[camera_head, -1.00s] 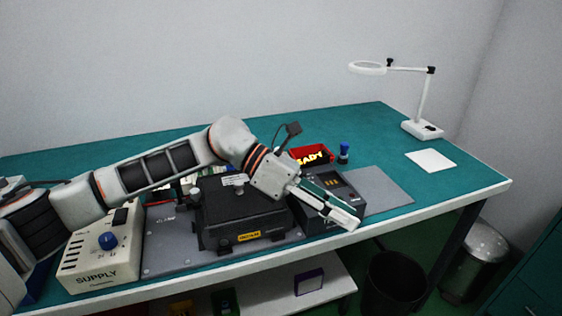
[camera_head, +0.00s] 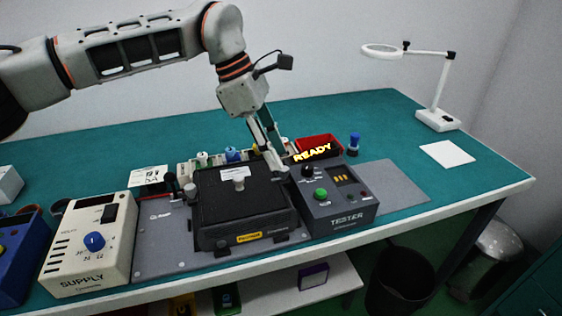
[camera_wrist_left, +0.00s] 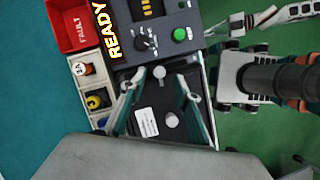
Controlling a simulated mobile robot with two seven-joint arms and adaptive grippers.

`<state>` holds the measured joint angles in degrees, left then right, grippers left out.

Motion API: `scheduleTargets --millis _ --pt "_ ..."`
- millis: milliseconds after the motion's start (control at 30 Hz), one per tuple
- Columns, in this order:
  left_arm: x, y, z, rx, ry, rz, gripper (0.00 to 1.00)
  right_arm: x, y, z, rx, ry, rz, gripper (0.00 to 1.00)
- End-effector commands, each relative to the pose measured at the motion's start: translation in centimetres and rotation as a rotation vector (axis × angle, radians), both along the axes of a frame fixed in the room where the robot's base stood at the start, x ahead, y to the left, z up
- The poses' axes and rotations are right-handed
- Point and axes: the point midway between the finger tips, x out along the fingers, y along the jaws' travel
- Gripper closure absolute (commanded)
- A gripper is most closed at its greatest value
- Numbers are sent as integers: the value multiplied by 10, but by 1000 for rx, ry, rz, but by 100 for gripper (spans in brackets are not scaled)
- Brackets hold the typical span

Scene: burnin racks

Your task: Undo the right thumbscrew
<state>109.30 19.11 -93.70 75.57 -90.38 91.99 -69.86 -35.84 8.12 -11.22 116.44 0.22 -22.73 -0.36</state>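The black fixture (camera_head: 240,213) has a dark lid and a yellow label on its front. A pale round knob (camera_head: 238,173) stands on the lid. My left gripper (camera_head: 272,158) points down at the fixture's right rear side, beside the tester. It is open. In the left wrist view, a pale round thumbscrew (camera_wrist_left: 159,72) lies between the spread fingertips (camera_wrist_left: 160,78), with no visible contact. The lid knob (camera_wrist_left: 171,120) is farther back between the fingers. A pale arm end, seemingly my right gripper (camera_wrist_left: 225,28), shows small in the wrist view.
The tester (camera_head: 340,208) with a green button stands just right of the fixture. The cream supply box (camera_head: 88,245) is at left. Small parts trays line the rear. A grey mat (camera_head: 392,186) lies bare at right.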

Motion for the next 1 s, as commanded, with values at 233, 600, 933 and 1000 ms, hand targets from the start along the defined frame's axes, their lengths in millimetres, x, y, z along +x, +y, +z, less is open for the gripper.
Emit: scheduleTargets --millis 233,600,933,1000 --pt "-2 -11 -27 -1 1 1 68 -2 0 -4 -3 6 1 100" --pt "-2 -13 -31 -1 -1 0 71 -1 0 -2 -3 2 1 100" --pt "-2 -13 -31 -2 -1 3 100 1 -1 -1 -3 -1 0 100" --pt "-2 -13 -30 -2 -2 8 100 2 -1 1 -2 -4 0 100"
